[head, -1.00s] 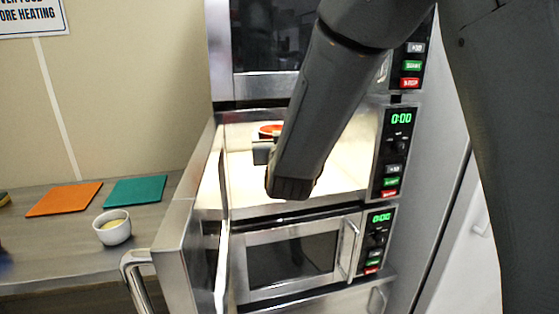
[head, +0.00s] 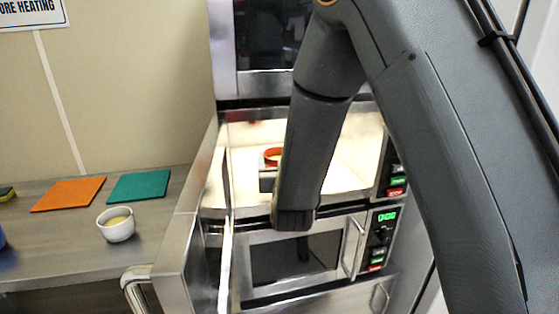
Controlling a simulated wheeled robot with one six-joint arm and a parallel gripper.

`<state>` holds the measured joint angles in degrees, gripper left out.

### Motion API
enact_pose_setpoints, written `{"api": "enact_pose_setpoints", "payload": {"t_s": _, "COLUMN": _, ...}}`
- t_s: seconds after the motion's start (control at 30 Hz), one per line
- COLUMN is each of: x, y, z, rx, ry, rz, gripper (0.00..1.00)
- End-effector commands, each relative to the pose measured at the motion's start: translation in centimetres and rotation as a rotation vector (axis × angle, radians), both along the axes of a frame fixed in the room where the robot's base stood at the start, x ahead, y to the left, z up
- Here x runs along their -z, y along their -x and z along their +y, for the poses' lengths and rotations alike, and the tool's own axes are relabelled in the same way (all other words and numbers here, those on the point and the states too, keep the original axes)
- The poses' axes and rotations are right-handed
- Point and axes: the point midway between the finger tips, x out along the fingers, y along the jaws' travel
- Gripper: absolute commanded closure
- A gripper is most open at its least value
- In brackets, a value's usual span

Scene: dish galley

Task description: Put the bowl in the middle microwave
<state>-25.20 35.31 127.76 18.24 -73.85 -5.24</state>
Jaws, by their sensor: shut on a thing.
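The middle microwave (head: 345,176) stands open, its cavity lit and its door (head: 190,225) swung out to the left. An orange-red bowl (head: 272,154) shows inside its opening, left of my forearm. My gripper (head: 268,174) is at the bowl's near side, shut on it, and mostly hidden by my arm. I cannot tell whether the bowl touches the cavity floor.
A closed microwave (head: 295,258) sits below and another (head: 272,45) above. The counter (head: 60,255) holds an orange mat (head: 68,194), a teal mat (head: 139,185) and a sponge (head: 7,194). The open door stands between the counter and the cavity.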

Motion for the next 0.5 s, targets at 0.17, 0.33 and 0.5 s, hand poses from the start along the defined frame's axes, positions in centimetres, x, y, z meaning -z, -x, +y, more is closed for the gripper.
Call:
{"api": "enact_pose_setpoints", "payload": {"t_s": 0.17, "x": 0.84, "y": -0.02, "z": -0.05, "rx": 0.001, "ry": 0.000, "rz": -0.002, "gripper": 0.67}}
{"api": "enact_pose_setpoints", "payload": {"t_s": 0.33, "x": 0.83, "y": -0.03, "z": -0.07, "rx": 0.001, "ry": -0.001, "rz": -0.003, "gripper": 0.67}}
{"api": "enact_pose_setpoints", "payload": {"t_s": 0.5, "x": 1.15, "y": -0.04, "z": -0.07, "rx": 0.001, "ry": 0.000, "rz": -0.003, "gripper": 0.67}}
